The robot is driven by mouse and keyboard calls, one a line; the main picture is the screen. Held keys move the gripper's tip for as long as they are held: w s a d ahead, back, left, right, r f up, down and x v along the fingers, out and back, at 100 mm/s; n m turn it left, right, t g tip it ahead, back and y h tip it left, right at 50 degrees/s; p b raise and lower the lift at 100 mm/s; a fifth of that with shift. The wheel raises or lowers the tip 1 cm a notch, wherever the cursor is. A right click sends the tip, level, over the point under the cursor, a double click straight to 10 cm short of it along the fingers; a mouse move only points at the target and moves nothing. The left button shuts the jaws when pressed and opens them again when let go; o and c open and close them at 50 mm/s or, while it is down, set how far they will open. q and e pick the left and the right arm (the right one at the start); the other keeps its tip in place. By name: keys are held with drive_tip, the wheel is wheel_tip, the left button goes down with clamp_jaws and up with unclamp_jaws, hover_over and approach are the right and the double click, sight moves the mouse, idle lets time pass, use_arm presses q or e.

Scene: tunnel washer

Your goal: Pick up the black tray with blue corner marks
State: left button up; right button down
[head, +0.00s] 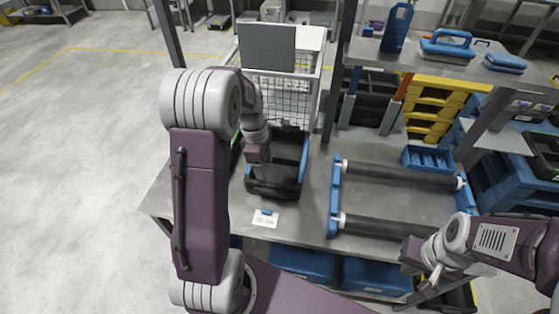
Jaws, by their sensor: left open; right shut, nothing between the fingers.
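A black tray (271,189) with blue parts at its corners and sides sits on the grey metal bench, left of the rollers. My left arm reaches over the bench from the left. My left gripper (259,156) is over the tray's left part, pointing down, and is open. I cannot tell whether its fingers touch the tray; the arm and gripper hide part of the tray's left side. My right gripper (411,255) is at the lower right, near the bench's front edge, away from the tray, shut and empty.
A white card with a blue object (266,217) lies in front of the tray. A roller frame (400,199) is to the right, with a small blue bin (427,159) behind it. A wire cage (287,92) stands behind the tray. Blue bins (375,275) sit under the bench.

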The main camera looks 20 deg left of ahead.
sight(271, 187)
use_arm(q)
drive_tip(key=f, duration=0.4)
drive_tip(key=shift+w+d, duration=0.2)
drive_tip(key=shift+d, duration=0.05)
drive_tip(key=f, duration=0.4)
drive_tip(key=shift+d+f+b, duration=0.25)
drive_tip(key=shift+d+b, duration=0.1)
drive_tip(key=shift+d, duration=0.05)
drive_tip(key=shift+f, duration=0.3)
drive_tip(key=shift+r, duration=0.1)
clamp_jaws()
